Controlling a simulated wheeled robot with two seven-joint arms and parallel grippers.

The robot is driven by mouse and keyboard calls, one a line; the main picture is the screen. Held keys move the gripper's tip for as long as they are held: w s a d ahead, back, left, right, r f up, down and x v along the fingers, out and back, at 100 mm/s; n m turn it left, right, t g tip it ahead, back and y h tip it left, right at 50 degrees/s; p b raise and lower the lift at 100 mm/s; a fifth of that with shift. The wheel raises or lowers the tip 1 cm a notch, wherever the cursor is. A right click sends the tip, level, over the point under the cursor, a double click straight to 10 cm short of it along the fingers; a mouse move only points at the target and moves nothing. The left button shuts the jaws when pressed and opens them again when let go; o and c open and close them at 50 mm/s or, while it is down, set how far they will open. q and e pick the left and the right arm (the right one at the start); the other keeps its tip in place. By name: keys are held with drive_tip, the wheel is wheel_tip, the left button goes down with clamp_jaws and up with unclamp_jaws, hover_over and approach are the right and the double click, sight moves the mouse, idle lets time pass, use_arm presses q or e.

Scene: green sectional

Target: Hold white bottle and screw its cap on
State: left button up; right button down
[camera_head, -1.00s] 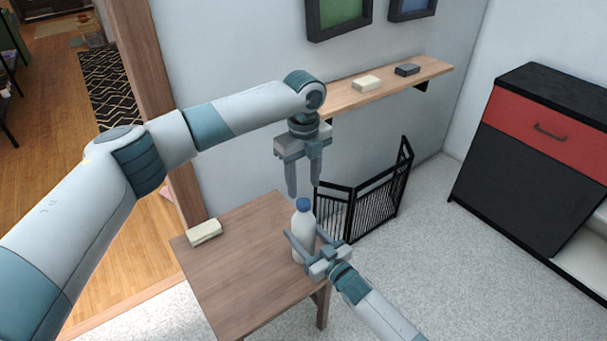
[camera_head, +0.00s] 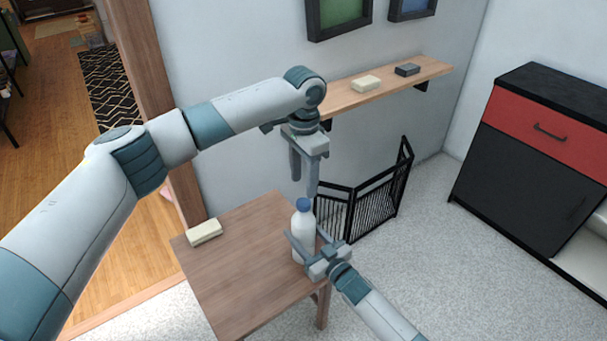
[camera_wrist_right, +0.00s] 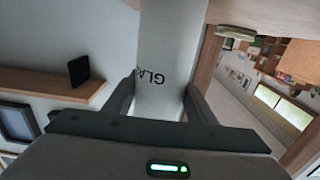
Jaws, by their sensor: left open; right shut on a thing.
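The white bottle (camera_head: 302,232) stands upright near the right edge of the wooden table (camera_head: 225,265), with a blue cap (camera_head: 303,204) at its top. My right gripper (camera_head: 308,248) is shut on the bottle's body from the lower right. In the right wrist view the bottle (camera_wrist_right: 165,60) is between the two fingers, with dark letters on it. My left gripper (camera_head: 304,180) is open and points down, its fingertips just above or beside the cap. I cannot tell whether they touch the cap or how far it is screwed on.
A cream block (camera_head: 204,232) lies at the table's far left. A black folding fence (camera_head: 365,205) stands behind the table. A wall shelf (camera_head: 390,87) holds a cream block and a dark block. A red and black cabinet (camera_head: 545,135) is at right.

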sight(303, 202)
use_arm(q)
drive_tip(key=n, duration=0.5)
drive_tip(key=shift+r+n, duration=0.15)
drive_tip(key=shift+n, duration=0.25)
drive_tip(key=n, duration=0.5)
drive_tip(key=shift+r+n, duration=0.15)
drive_tip(key=shift+n, duration=0.15)
drive_tip(key=n, duration=0.6)
drive_tip(key=shift+r, duration=0.15)
drive_tip(key=n, duration=0.5)
drive_tip(key=shift+r+n, duration=0.15)
drive_tip(key=shift+n, duration=0.15)
drive_tip(key=shift+f, duration=4)
drive_tip(key=shift+c, duration=0.7)
